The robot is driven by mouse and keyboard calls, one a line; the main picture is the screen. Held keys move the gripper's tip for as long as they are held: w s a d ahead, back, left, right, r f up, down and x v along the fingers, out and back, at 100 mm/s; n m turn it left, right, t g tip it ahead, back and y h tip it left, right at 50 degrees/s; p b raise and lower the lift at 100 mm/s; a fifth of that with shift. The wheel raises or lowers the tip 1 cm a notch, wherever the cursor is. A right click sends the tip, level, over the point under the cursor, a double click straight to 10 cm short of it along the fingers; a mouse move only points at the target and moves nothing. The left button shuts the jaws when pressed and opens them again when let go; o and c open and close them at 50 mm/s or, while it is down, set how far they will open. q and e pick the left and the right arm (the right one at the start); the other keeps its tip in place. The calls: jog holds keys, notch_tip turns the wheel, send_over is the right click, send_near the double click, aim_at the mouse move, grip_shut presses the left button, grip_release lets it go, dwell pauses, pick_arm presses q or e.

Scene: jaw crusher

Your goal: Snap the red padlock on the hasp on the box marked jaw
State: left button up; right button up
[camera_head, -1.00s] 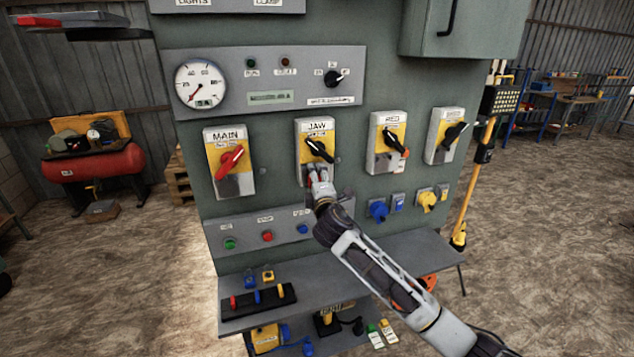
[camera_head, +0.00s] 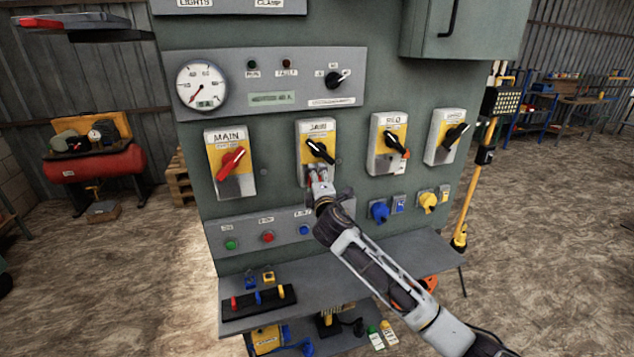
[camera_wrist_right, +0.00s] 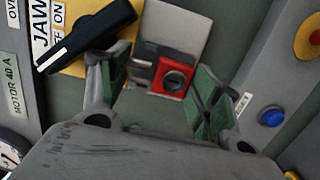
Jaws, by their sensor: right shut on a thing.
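The box marked JAW (camera_head: 303,148) is a grey switch box with a yellow plate and a black handle, second from the left on the panel. Its label also shows in the right wrist view (camera_wrist_right: 42,32). My right gripper (camera_head: 318,178) is at the lower part of this box, shut on the red padlock (camera_wrist_right: 173,77). The padlock's red body with a dark round keyhole shows between the green-padded fingers. It sits against the grey metal at the hasp (camera_wrist_right: 143,70). Whether the shackle passes through the hasp cannot be told.
The MAIN box (camera_head: 211,160) with a red handle is left of the JAW box; two similar boxes are right. A button strip (camera_head: 286,237) lies below. The shelf (camera_head: 350,275) under it holds a dark rack (camera_head: 258,302) with colored items.

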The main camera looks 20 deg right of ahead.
jog(key=shift+w, duration=0.5)
jog(key=o, duration=1.1)
jog(key=shift+o, duration=0.2)
jog(key=shift+s, duration=0.2)
jog(key=s+p, duration=0.2)
jog(key=s, duration=0.6)
jog(key=shift+s, duration=0.3)
dwell(1.1)
jog(key=shift+d, duration=0.1)
dwell(0.5)
